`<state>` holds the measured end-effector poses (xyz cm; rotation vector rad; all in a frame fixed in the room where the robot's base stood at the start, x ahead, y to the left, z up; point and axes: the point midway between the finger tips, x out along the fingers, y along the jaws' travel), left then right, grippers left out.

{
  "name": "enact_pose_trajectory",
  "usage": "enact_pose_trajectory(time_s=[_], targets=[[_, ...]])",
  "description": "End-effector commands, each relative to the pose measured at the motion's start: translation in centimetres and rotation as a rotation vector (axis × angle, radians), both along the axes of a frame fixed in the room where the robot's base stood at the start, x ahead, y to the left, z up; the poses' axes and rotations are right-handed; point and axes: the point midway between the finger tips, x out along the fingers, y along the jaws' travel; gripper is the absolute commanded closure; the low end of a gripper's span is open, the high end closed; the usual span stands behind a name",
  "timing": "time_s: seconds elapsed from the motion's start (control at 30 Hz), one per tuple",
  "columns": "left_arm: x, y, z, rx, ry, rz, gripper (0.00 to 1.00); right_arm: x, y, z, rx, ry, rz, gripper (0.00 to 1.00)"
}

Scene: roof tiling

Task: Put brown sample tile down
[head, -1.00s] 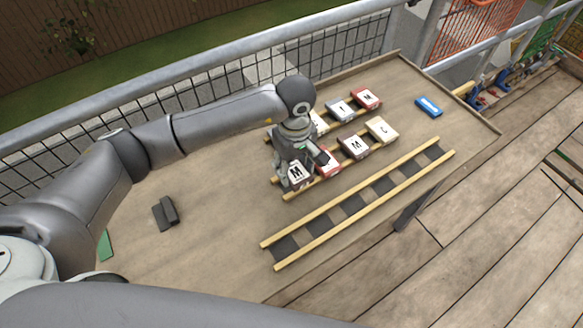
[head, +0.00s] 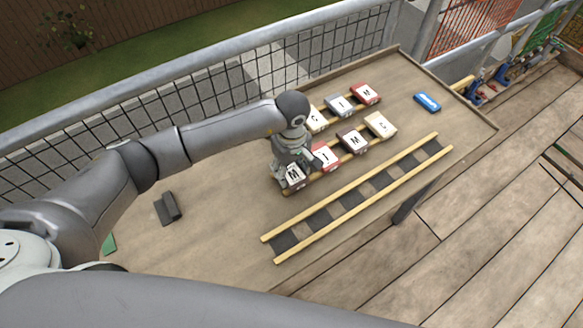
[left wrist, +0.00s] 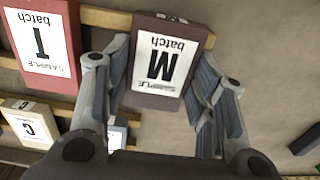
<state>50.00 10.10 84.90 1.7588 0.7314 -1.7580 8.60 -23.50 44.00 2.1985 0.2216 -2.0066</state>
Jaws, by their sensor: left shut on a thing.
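The brown sample tile (head: 293,176), with a white label marked M, is at the left end of the front row of tiles. My left gripper (head: 291,166) is shut on it from above. In the left wrist view the brown tile (left wrist: 166,84) sits between the two fingers, label up, at the end of a wooden rail (left wrist: 108,17). I cannot tell whether its underside touches the rails. The red tile (head: 325,157) is beside it on the right, with a gap between them in the wrist view. My right gripper is not in view.
Another brown tile (head: 353,141) and a cream tile (head: 380,125) continue the front row. A back row includes a grey tile (head: 338,105). An empty rail frame with dark squares (head: 351,201) lies in front. A blue object (head: 428,102) and a dark block (head: 167,209) lie apart.

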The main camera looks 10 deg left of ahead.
Motion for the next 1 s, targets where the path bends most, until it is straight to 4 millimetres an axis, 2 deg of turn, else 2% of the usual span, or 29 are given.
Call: enact_pose_trajectory(time_s=[0.1, 0.13, 0.3, 0.6, 0.77, 0.83, 0.87, 1.0], targets=[[0.0, 0.0, -0.4, 0.000, -0.001, 0.000, 0.77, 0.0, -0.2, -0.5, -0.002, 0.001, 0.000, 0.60], [0.0, 0.0, -0.3, 0.000, 0.000, 0.000, 0.46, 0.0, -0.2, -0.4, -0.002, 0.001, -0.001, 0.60], [0.0, 0.0, -0.2, 0.000, 0.000, 0.000, 0.27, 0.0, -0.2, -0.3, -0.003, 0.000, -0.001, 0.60], [0.0, 0.0, -0.2, 0.000, 0.000, 0.001, 0.27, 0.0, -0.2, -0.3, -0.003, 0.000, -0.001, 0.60], [0.0, 0.0, 0.6, 0.000, 0.000, 0.001, 0.27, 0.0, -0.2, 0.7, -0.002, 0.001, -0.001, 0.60], [0.0, 0.0, 1.2, -0.001, -0.002, 0.001, 0.27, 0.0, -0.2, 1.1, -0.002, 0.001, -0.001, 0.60], [0.2, 0.0, 1.5, -0.002, -0.006, 0.000, 0.27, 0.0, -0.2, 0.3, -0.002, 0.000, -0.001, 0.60], [0.2, 0.0, 4.8, -0.001, -0.008, -0.001, 0.27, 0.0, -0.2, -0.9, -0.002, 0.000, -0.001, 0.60]])
